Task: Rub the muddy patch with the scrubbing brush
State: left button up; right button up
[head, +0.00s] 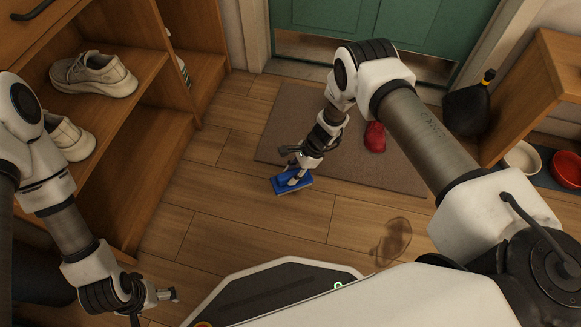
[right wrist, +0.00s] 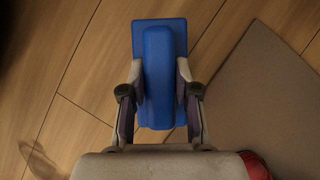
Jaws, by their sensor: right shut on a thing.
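The blue scrubbing brush (head: 281,185) is held in my right gripper (head: 293,176), close over the wood floor near the mat's front left corner; I cannot tell if it touches the floor. The right wrist view shows both fingers (right wrist: 160,95) closed on the sides of the brush's raised blue grip (right wrist: 158,60). The muddy patch (head: 393,240) is a brown smear on the floor, to the right of the brush and nearer to me, apart from it. Its faint edge shows at the lower left of the right wrist view (right wrist: 42,160). My left gripper (head: 172,295) is low at left, its opening unclear.
A grey-brown mat (head: 285,130) lies before the green door (head: 440,35), with a red object (head: 375,137) on it. A wooden shelf with pale shoes (head: 93,74) stands left. Floor between brush and patch is clear.

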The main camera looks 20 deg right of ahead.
jog(key=shift+r+p, duration=0.6)
jog(key=shift+r, duration=0.65)
